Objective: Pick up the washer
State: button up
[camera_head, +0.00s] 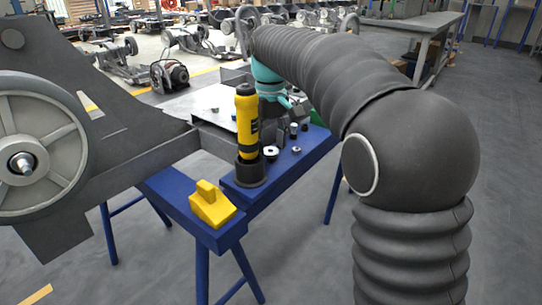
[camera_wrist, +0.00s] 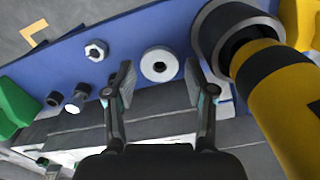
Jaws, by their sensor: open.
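The washer (camera_wrist: 146,65) is a light grey ring with a dark centre hole. It lies flat on the blue bench top, and in the wrist view it appears between and slightly beyond my fingertips. My gripper (camera_wrist: 159,83) is open, with one finger on each side of the washer's line and nothing held. In the head view the washer (camera_head: 271,155) lies just right of the yellow tool, and my gripper's fingers there are small and partly hidden among dark parts.
A yellow and black tool (camera_head: 246,130) stands upright in a dark round holder (camera_head: 251,174), close to the washer. A nut (camera_wrist: 96,51) and small cylindrical parts (camera_wrist: 76,98) lie left in the wrist view. A yellow block (camera_head: 213,207) sits on the front bench (camera_head: 170,186).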

jog(key=shift+f, duration=0.4)
jog(key=c, duration=1)
jog(key=shift+o, duration=0.2)
jog(key=shift+r, duration=0.1)
